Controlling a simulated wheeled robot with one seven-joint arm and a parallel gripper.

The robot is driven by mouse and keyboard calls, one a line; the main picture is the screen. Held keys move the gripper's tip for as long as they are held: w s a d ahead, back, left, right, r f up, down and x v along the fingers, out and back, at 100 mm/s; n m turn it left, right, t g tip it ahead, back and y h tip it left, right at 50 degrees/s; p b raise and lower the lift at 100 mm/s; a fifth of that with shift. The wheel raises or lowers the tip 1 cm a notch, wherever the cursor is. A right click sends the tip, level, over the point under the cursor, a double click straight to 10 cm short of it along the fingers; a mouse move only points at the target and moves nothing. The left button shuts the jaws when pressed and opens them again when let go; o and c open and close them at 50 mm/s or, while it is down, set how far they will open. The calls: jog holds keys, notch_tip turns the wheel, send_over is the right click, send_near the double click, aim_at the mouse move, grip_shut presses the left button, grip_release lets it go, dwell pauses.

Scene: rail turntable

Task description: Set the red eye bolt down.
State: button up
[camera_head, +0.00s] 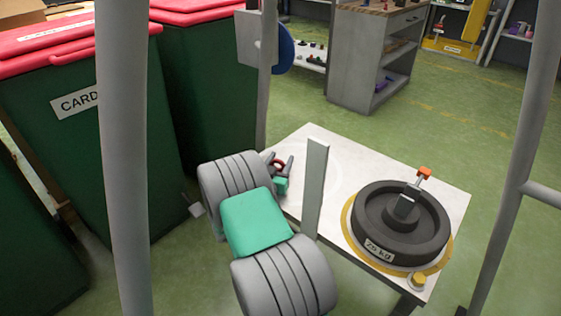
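The red eye bolt (279,165) shows as a small red ring between the fingers of my gripper (279,162), near the left edge of the white table (320,140). The fingers appear closed on it. My wrist hides its lower part, so I cannot tell whether it touches the tabletop. The grey and teal links of my arm fill the foreground below it.
A black disc weight (435,222) marked 25 kg sits on a yellow-rimmed turntable (347,222) at the table's right. An upright grey post (315,190) stands between it and my gripper. Green bins (140,110) are left. The back tabletop is clear.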

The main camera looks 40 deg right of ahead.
jog(key=o, duration=0.4)
jog(key=shift+r, duration=0.15)
